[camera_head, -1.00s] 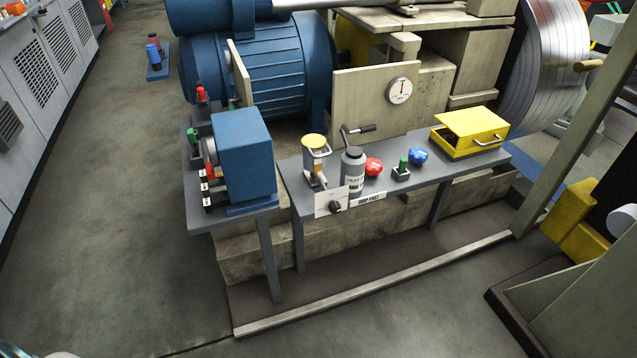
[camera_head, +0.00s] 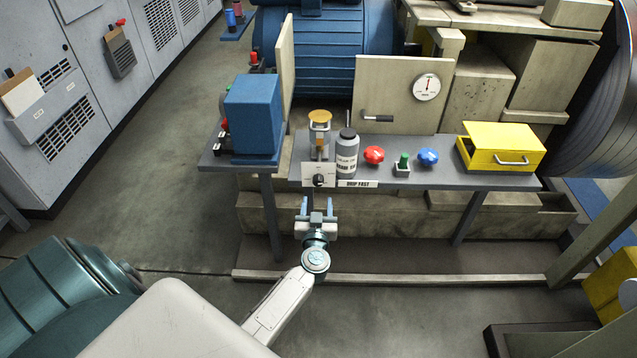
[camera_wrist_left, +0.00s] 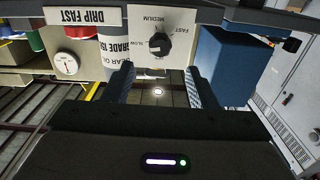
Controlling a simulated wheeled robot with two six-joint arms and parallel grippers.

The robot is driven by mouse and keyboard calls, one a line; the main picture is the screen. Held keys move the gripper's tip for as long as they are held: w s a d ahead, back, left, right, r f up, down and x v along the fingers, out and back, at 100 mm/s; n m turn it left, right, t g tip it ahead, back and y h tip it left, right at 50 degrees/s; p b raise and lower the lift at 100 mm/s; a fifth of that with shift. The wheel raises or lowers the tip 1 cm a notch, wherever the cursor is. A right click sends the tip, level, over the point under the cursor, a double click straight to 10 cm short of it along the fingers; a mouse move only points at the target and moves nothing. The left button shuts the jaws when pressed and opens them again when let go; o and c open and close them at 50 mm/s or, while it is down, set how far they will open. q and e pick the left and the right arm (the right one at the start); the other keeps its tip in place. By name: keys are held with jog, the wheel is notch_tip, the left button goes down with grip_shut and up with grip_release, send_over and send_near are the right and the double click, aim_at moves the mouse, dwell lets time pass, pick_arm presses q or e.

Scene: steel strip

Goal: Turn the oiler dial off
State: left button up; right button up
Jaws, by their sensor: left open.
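The oiler dial (camera_head: 319,181) is a small black knob on a white plate (camera_head: 310,169) at the front edge of the grey bench. In the left wrist view the dial (camera_wrist_left: 157,46) shows close up, with SLOW, MEDIUM and FAST printed around it; I cannot tell its exact setting. The oiler (camera_head: 320,124), with a yellow-brass top, stands behind the plate. My left gripper (camera_head: 317,205) is open and empty, just in front of and below the dial, apart from it. Its blue fingers (camera_wrist_left: 160,80) stand to either side below the dial in the wrist view. My right gripper is not seen.
A grey oil bottle (camera_head: 347,153), a red knob (camera_head: 374,155), a green button (camera_head: 403,161), a blue knob (camera_head: 428,157) and a yellow box (camera_head: 502,148) sit on the bench (camera_head: 460,180). A DRIP FAST label (camera_head: 358,184) is beside the plate. A blue box (camera_head: 252,117) stands left.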

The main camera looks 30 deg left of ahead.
aim_at(318, 184)
pick_arm(q)
jog(key=x, duration=0.5)
jog(key=shift+w+a+f, duration=0.1)
jog(key=shift+w, duration=0.1)
jog(key=b+x, duration=0.1)
jog(key=x, duration=0.2)
jog(key=shift+w, duration=0.1)
jog(key=shift+w+a, duration=0.25)
jog(key=shift+w, duration=0.05)
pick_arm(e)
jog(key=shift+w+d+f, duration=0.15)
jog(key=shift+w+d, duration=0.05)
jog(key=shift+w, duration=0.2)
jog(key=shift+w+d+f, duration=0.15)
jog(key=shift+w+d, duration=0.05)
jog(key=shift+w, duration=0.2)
pick_arm(q)
jog(key=shift+c, duration=0.2)
jog(key=c, duration=0.7)
jog(key=shift+c, duration=1.1)
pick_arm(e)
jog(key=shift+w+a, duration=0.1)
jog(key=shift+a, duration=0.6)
